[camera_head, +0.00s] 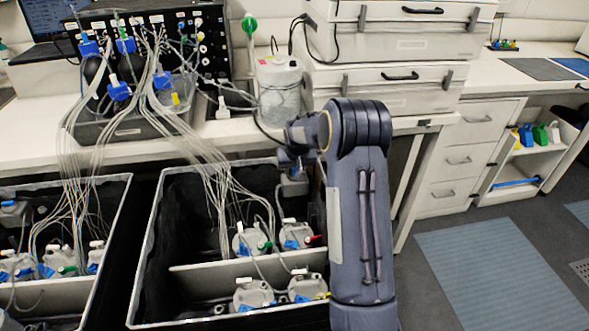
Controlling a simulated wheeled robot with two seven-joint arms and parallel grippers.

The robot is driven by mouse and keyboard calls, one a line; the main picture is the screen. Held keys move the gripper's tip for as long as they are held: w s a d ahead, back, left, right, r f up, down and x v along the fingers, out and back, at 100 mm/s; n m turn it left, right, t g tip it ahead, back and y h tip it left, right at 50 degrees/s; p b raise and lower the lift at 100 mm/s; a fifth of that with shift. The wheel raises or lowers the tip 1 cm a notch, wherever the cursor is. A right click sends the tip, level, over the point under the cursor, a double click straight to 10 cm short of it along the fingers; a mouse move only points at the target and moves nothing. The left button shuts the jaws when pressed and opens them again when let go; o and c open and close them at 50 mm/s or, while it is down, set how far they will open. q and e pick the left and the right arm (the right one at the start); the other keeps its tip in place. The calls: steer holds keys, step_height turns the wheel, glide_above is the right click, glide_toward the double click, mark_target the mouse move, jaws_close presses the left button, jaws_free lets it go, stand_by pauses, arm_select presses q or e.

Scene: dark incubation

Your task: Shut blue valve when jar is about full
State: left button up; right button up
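A large translucent jar (279,95) stands upright on the bench, with a dark tube beside it; its fill level is not clear. My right arm comes up from below, and its gripper (286,160) is at the bench's front edge, just below and in front of this jar. The fingers are small and partly hidden by the arm, so I cannot tell whether they are open. Several white-lidded jars (245,240) with coloured valves stand in the black bin. Blue parts show on them, and I cannot tell which is the blue valve. My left gripper is not in view.
A black tubing rack with blue-capped bottles (89,48) stands on the bench. Bundled thin tubes (200,150) hang into two black bins (150,235). Stacked white instruments (385,90) stand behind my arm. Open floor with a grey mat (490,270) lies at right.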

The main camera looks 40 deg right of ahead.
steer(key=shift+c, duration=0.4)
jaws_close()
